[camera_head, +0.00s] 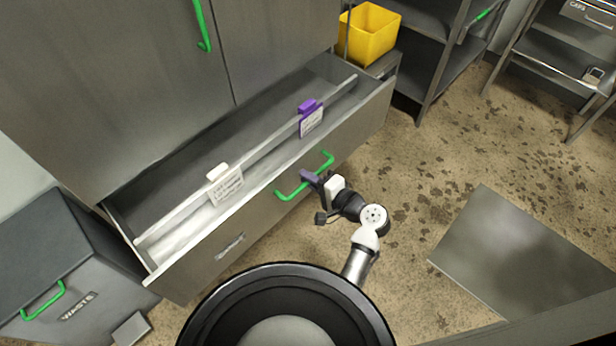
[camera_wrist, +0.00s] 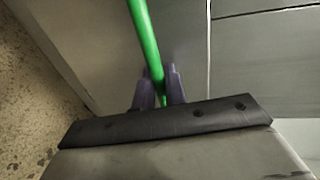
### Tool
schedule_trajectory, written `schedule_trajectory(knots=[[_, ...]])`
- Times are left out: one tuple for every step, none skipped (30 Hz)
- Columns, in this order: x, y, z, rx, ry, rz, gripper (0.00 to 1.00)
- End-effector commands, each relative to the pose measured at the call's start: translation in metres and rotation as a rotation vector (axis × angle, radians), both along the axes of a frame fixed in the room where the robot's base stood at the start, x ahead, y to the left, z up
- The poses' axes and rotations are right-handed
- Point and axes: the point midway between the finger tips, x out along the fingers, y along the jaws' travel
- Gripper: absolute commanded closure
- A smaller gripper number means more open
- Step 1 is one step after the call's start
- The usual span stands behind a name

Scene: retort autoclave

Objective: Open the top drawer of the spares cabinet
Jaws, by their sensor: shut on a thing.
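The top drawer (camera_head: 262,205) of the grey spares cabinet (camera_head: 110,90) stands pulled out, its inside showing. A long rail with a white tag (camera_head: 225,183) and a purple tag (camera_head: 310,117) runs along inside it. The drawer front bears a green bar handle (camera_head: 325,163). My gripper (camera_head: 312,178) is at the middle of this handle, in front of the drawer. In the wrist view the two purple fingers (camera_wrist: 160,88) are shut around the green handle (camera_wrist: 143,35), one on each side. The fingers hide a part of the handle.
A grey waste bin (camera_head: 85,245) with a green handle stands at the left of the drawer. A yellow bin (camera_head: 370,32) and metal shelves (camera_head: 440,60) stand at the back right. A flat grey plate (camera_head: 520,255) lies on the stained floor at right. The floor between is clear.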

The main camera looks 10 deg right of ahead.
Motion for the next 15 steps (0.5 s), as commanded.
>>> schedule_trajectory(knots=[[-0.0002,0.0001,-0.0001,0.000,0.000,0.001,1.00],[-0.0002,0.0001,-0.0001,0.000,0.000,0.000,1.00],[-0.0002,0.0001,-0.0001,0.000,0.000,0.000,1.00],[-0.0001,0.0001,-0.0001,0.000,0.000,0.000,1.00],[-0.0001,0.0001,-0.0001,0.000,0.000,0.000,1.00],[-0.0001,0.0001,-0.0001,0.000,0.000,0.000,0.84],[-0.0001,0.0001,-0.0001,0.000,0.000,0.000,0.80],[-0.0001,0.0001,-0.0001,0.000,0.000,0.000,0.76],[-0.0001,0.0001,-0.0001,0.000,0.000,0.000,0.71],[-0.0001,0.0001,-0.0001,0.000,0.000,0.000,0.70],[0.0000,0.0001,-0.0001,0.000,0.000,0.000,0.70],[0.0000,0.0001,-0.0001,0.000,0.000,0.000,0.70],[0.0000,0.0001,-0.0001,0.000,0.000,0.000,0.70],[0.0001,0.0000,-0.0001,0.000,0.000,0.000,0.70],[0.0001,0.0000,-0.0001,0.000,0.000,0.000,0.70]])
